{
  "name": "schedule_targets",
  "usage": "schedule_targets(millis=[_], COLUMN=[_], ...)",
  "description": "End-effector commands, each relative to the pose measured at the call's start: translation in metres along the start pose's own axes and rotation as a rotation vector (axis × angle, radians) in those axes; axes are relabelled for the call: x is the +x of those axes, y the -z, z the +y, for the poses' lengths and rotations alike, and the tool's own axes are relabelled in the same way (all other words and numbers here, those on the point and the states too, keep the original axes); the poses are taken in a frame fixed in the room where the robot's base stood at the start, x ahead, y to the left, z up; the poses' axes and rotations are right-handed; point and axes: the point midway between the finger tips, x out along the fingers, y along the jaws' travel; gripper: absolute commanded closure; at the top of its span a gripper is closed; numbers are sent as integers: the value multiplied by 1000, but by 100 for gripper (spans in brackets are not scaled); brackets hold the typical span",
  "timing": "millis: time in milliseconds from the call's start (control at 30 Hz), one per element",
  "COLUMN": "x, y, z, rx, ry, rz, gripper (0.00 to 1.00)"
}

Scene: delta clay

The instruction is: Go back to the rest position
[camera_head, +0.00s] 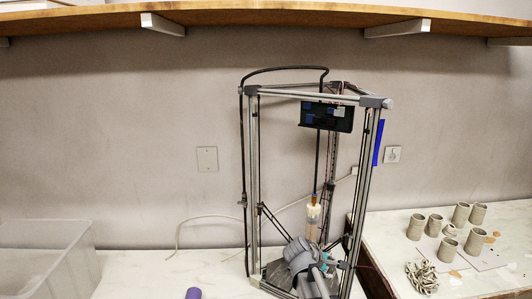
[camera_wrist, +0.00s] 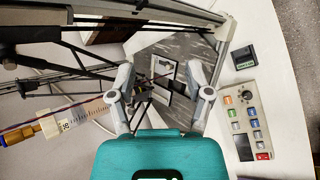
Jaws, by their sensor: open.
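My gripper (camera_wrist: 160,113) is open in the wrist view, its two grey fingers spread apart with nothing between them. Beyond the fingers lies the dark build plate (camera_wrist: 182,50) of the delta clay printer. In the head view my arm reaches in at the printer's lower front, and the gripper's fingertips cannot be made out there. The printer (camera_head: 252,170) stands upright on the white counter with a tall metal frame. Its syringe-like clay tube (camera_head: 312,222) hangs in the middle of the frame, and the tube also shows at the left in the wrist view (camera_wrist: 92,108).
A control panel (camera_wrist: 247,120) with coloured buttons and a small dark box (camera_wrist: 244,58) lie beside the printer. Several clay cups (camera_head: 416,227) and a coiled clay piece (camera_head: 422,276) stand on the right table. A clear bin (camera_head: 45,262) is at left. A wooden shelf (camera_head: 260,17) hangs above.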

Motion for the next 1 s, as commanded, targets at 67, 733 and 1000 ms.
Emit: schedule_targets(millis=[67,733,1000], x=[2,-43,-45], y=[-13,-44,-43], z=[-26,-164,-166], rx=[136,971,989], ry=[100,850,872], rz=[25,-6,-13], gripper=[35,35,35])
